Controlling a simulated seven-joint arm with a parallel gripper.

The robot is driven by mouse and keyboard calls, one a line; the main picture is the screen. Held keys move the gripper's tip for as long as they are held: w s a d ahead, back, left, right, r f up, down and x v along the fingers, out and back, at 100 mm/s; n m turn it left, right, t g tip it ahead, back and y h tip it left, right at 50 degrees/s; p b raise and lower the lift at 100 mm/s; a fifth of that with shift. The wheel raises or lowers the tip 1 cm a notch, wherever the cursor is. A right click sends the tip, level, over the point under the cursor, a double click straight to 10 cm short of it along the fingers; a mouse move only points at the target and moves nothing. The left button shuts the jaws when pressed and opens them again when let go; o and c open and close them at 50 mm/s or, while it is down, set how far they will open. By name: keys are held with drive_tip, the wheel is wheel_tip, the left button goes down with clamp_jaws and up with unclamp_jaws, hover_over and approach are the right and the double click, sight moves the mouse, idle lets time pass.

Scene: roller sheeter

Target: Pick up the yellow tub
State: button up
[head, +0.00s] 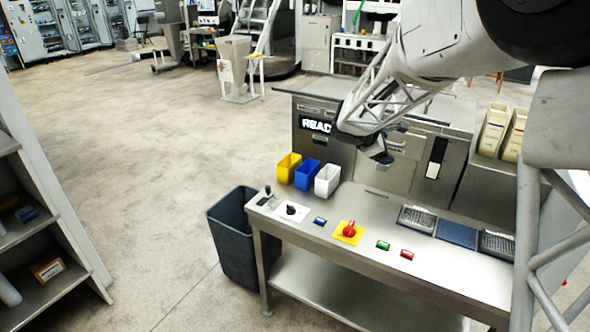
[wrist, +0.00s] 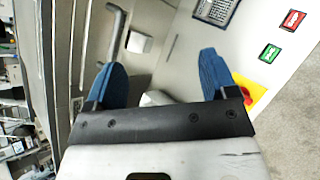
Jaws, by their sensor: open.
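The yellow tub (head: 289,167) stands upright at the back left end of the metal worktop. A blue tub (head: 308,175) and a white tub (head: 327,180) stand beside it to the right. My gripper (head: 383,156) is in the air over the worktop, to the right of all three tubs and apart from them. In the wrist view my gripper (wrist: 163,78) has its two blue fingers spread apart, with nothing held between them. I cannot make out the yellow tub in the wrist view.
The worktop (head: 330,232) carries a joystick (head: 268,191), a red knob on a yellow plate (head: 349,230), and green (head: 383,245) and red (head: 407,254) buttons. A machine with a display (head: 315,124) rises behind. A dark bin (head: 236,232) stands left. Open floor lies further left.

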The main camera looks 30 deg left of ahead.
drive_tip(key=w+a+f+n+t+y, duration=0.1)
drive_tip(key=w+a+f+n+t, duration=0.3)
drive_tip(key=a, duration=0.6)
drive_tip(key=a+f+n+g+y, duration=0.1)
drive_tip(key=a+f+n, duration=0.3)
drive_tip(key=a, duration=0.6)
drive_tip(key=n+t+y, duration=0.2)
drive_tip(key=n+y, duration=0.1)
drive_tip(key=n, duration=0.2)
approach(286, 165)
wheel_tip(286, 165, up, 3)
drive_tip(key=s+d, duration=0.2)
drive_tip(key=d, duration=0.1)
drive_tip(key=shift+s+a+f, duration=0.1)
drive_tip(key=shift+a+f, duration=0.05)
drive_tip(key=shift+a, duration=0.1)
drive_tip(key=shift+x, duration=1.3)
drive_tip(key=shift+f, duration=0.1)
drive_tip(key=shift+x, duration=2.6)
drive_tip(key=shift+d, duration=0.1)
drive_tip(key=shift+c, duration=0.4)
